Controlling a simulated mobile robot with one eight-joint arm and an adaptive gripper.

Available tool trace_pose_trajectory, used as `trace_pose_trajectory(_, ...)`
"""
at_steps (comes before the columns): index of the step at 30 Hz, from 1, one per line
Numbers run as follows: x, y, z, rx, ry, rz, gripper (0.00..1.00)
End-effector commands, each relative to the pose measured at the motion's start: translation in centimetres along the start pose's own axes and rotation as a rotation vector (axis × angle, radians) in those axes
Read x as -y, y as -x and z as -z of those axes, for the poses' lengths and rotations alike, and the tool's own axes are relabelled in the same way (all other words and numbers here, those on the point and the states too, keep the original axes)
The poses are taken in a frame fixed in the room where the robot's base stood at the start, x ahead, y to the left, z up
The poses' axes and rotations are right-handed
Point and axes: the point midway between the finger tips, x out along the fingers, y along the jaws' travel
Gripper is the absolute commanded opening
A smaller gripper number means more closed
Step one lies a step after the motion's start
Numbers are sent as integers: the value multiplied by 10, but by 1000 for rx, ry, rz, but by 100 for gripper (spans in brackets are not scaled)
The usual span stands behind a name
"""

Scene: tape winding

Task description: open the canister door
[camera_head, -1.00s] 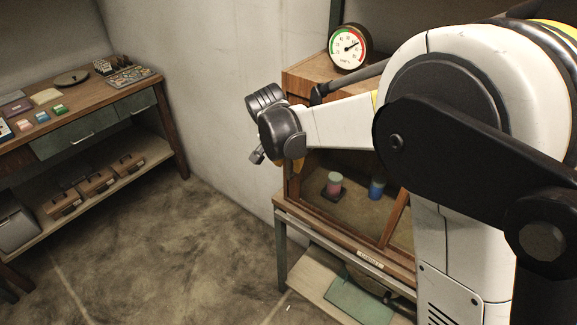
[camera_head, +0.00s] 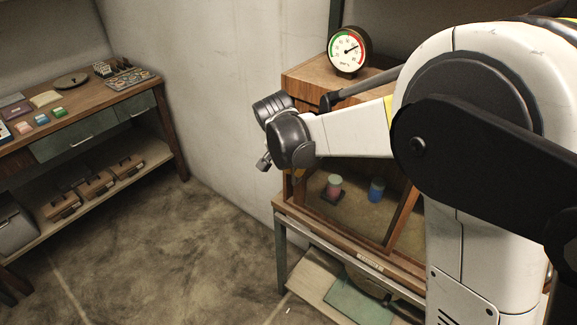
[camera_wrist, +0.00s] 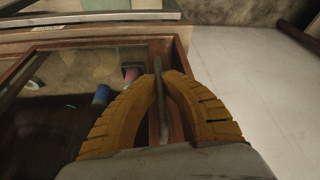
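The wooden canister cabinet (camera_head: 350,243) stands on a metal-framed bench, with a pink canister (camera_head: 334,186) and a blue canister (camera_head: 377,190) inside. In the wrist view, the pink canister (camera_wrist: 131,72) and the blue canister (camera_wrist: 101,95) lie left of my gripper (camera_wrist: 162,76). Its two yellow fingers curve in from both sides of a thin grey bar handle (camera_wrist: 163,125) and look closed on it, at the cabinet's left-hand side in the head view. In the head view my wrist hides the fingers and handle. How far the door stands open is unclear.
A round gauge (camera_head: 347,50) stands on top of the cabinet. A pale wall (camera_head: 215,100) runs behind it. At left is a workbench (camera_head: 130,95) with small items on top and boxes below. The floor (camera_head: 190,260) between is clear.

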Motion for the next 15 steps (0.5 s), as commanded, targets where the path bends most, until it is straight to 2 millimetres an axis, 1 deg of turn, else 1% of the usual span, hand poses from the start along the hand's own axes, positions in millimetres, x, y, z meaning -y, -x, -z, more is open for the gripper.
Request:
trace_pose_trajectory(1, -11, 1, -2, 0, -3, -2, 0)
trace_pose_trajectory(5, -45, 4, -8, 1, -4, -3, 0)
trace_pose_trajectory(9, -87, 8, -15, 0, -5, -4, 0)
trace_pose_trajectory(15, -140, 12, -25, 1, -4, -3, 0)
